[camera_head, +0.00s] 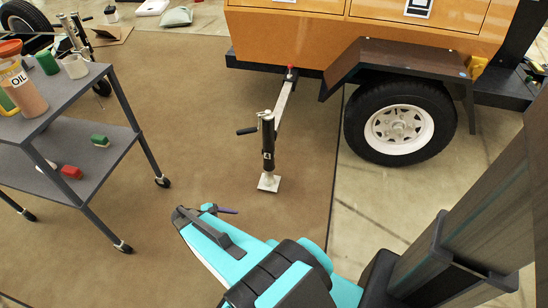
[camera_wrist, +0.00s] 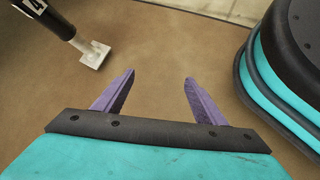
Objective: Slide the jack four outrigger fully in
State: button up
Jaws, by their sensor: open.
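The jack four outrigger arm (camera_head: 284,101) is a pale bar reaching out from under the orange trailer, with a red pin at its trailer end. The upright black jack (camera_head: 267,140) stands at its outer end, with a crank handle on its left and a white foot pad (camera_head: 268,182) at the floor. In the wrist view, the jack (camera_wrist: 52,15) marked 4 and its pad (camera_wrist: 95,54) show at the upper left. My gripper (camera_wrist: 158,80) has its purple fingers apart with nothing between them. In the head view, it is low and in front of the jack, not touching it.
The orange trailer (camera_head: 350,40) has a wheel (camera_head: 398,122) and fender right of the outrigger. A grey cart (camera_head: 70,160) with bottles and small blocks stands at the left. Another jack (camera_head: 76,38) is at the back left. The brown mat around the jack is clear.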

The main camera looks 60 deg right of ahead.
jog(key=w+d+f+n+h+b, duration=0.1)
jog(key=w+d+n+h+b, duration=0.2)
jog(key=d, duration=0.6)
jog(key=w+d+f+n+h+b, duration=0.1)
jog(key=w+d+h+b, duration=0.15)
jog(key=d+b, duration=0.45)
jog(key=n+h+b, duration=0.4)
jog(key=h+b, duration=0.1)
jog(key=b, duration=0.1)
send_near(272, 151)
notch_tip(272, 151, down, 3)
jog(key=w+d, duration=0.1)
jog(key=w, duration=0.2)
jog(key=shift+s+y, duration=0.15)
jog(key=shift+y, duration=0.1)
jog(key=shift+d, duration=0.1)
jog(key=b+x, duration=0.3)
jog(key=x, duration=0.8)
jog(key=shift+s+d+f, duration=0.15)
jog(key=shift+s+d, duration=0.05)
jog(key=shift+d, duration=0.15)
jog(key=shift+b+x, duration=0.5)
jog(key=shift+x, duration=0.5)
